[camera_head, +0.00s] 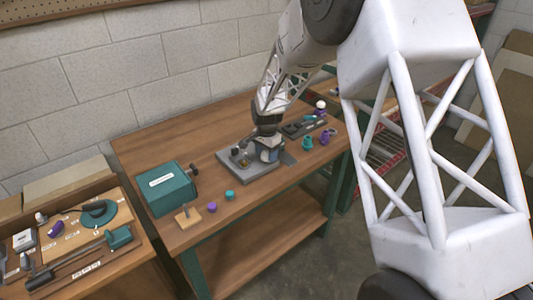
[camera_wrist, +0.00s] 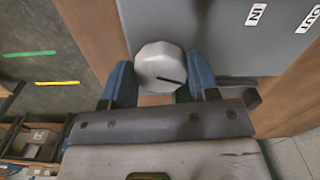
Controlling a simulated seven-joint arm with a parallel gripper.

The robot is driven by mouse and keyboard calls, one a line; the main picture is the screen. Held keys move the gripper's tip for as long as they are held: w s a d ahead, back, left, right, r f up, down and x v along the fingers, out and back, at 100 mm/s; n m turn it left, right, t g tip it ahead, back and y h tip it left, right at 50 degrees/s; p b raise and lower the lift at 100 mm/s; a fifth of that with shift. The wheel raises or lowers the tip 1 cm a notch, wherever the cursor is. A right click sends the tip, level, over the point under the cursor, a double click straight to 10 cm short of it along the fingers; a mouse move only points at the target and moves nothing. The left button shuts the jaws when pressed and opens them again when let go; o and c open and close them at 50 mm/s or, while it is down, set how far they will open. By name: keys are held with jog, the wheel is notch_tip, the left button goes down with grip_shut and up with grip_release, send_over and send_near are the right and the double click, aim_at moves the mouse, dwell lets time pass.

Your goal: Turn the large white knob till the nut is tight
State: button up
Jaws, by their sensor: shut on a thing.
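The large white knob (camera_wrist: 157,62) is faceted and has a dark line on its face, pointing to the lower right in the wrist view. My gripper (camera_wrist: 160,82) has its two blue fingers shut on opposite sides of the knob. In the head view my gripper (camera_head: 268,154) is low over the right part of a grey plate fixture (camera_head: 232,166) on the wooden bench. The knob is hard to make out there behind my gripper. The nut cannot be told apart in either view.
A grey surface with "IN" and "OUT" labels (camera_wrist: 256,14) lies beside the knob. A teal box (camera_head: 167,188), a small wooden block (camera_head: 188,217), purple and teal caps (camera_head: 212,207) and teal and purple parts (camera_head: 307,142) stand around the fixture.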

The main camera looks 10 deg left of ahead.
aim_at(267, 154)
jog(key=o, duration=0.9)
jog(key=shift+r, duration=0.15)
jog(key=shift+r, duration=3.8)
